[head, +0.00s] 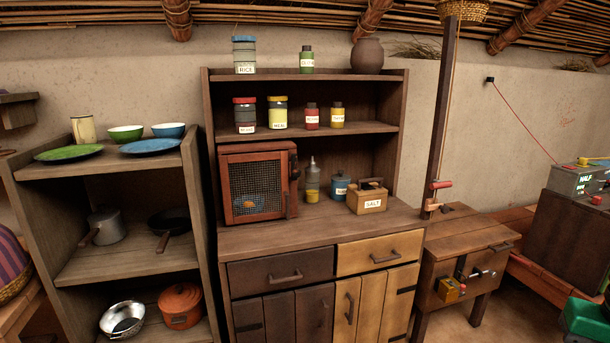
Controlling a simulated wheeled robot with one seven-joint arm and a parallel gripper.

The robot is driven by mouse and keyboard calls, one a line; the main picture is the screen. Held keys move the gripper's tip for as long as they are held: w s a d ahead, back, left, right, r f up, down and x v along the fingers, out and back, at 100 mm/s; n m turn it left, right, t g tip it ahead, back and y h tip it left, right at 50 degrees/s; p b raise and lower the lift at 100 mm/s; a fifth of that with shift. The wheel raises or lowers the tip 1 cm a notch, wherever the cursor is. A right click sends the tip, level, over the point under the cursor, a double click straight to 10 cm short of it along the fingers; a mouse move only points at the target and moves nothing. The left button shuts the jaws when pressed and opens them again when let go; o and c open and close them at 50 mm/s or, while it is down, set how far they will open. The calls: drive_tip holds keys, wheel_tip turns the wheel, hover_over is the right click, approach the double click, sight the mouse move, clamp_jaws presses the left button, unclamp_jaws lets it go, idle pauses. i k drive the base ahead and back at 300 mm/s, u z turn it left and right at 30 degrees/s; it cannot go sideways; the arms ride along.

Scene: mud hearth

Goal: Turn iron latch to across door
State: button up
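A small red wooden cabinet with a wire-mesh door (226,186) stands on the counter of the brown dresser. The door looks closed. A blue item with something orange shows dimly behind the mesh. A dark upright piece (292,199), which looks like the iron latch, is at the right edge of the cabinet front. It looks vertical, along the edge and not across the door, but it is small and its details are hard to tell. My gripper is not in view.
A salt box (370,201), a blue tin (340,188) and a clear bottle (312,180) stand right of the cabinet. Labelled jars line the shelf (350,131) above. The counter (270,236) in front of the cabinet is clear. An open shelf unit (196,215) stands left.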

sight(296, 173)
drive_tip(key=i, duration=0.95)
drive_tip(key=u, duration=0.05)
